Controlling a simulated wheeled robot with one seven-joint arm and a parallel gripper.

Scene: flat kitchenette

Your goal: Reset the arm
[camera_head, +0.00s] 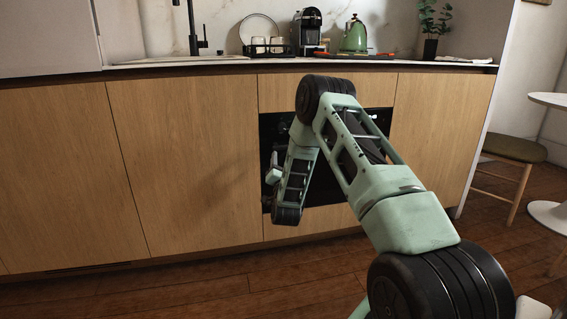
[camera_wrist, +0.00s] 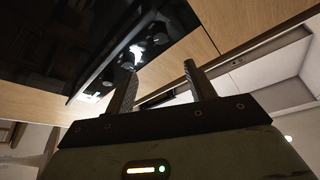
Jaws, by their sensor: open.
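My arm is bent in front of the black built-in oven (camera_head: 330,192), with its forearm hanging down from the raised elbow. My gripper (camera_wrist: 160,68) shows in the wrist view with its two dark fingers spread apart and nothing between them. In the head view the end of the arm is near the oven's left side, and the fingers cannot be made out there. The oven's dark glass front also shows in the wrist view (camera_wrist: 85,35), at the upper left beyond the fingers. I cannot tell whether any part of my arm touches the oven.
Wooden cabinet fronts (camera_head: 185,165) flank the oven. The countertop (camera_head: 180,64) carries a plate and cup rack (camera_head: 267,49), a coffee machine (camera_head: 308,32), a green kettle (camera_head: 355,36) and a plant (camera_head: 432,25). A chair (camera_head: 513,150) and white table (camera_head: 549,101) stand at right. The floor at left is clear.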

